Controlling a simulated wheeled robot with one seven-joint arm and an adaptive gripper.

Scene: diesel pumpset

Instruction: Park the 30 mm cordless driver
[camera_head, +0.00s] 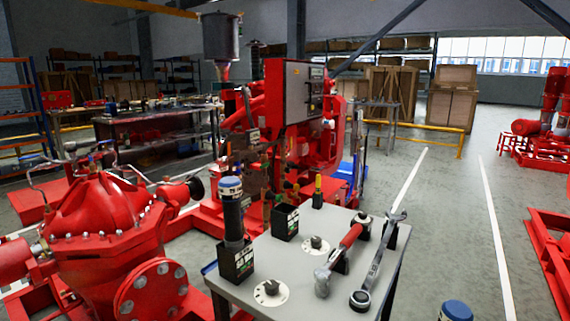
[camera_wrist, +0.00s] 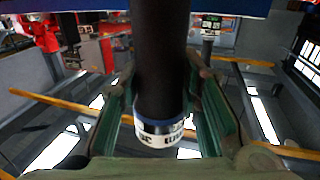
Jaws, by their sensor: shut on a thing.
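In the wrist view my gripper (camera_wrist: 165,120) is shut around a black cylindrical tool with a white lettered band (camera_wrist: 165,138) and a blue ring, taken as a cordless driver; its size marking is not readable. In the head view a blue-topped tool (camera_head: 455,311) shows at the bottom edge, right of the table, probably the same one; my gripper is out of that view. A similar black driver with blue and white cap (camera_head: 231,200) stands upright in a black holder (camera_head: 237,264) at the table's left. A second black holder (camera_head: 285,223) behind it looks empty.
The grey table (camera_head: 325,300) also bears a red-handled tool (camera_head: 340,255), a long spanner (camera_head: 378,262), two white discs with dark centres (camera_head: 271,292) and a small black holder (camera_head: 317,200).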

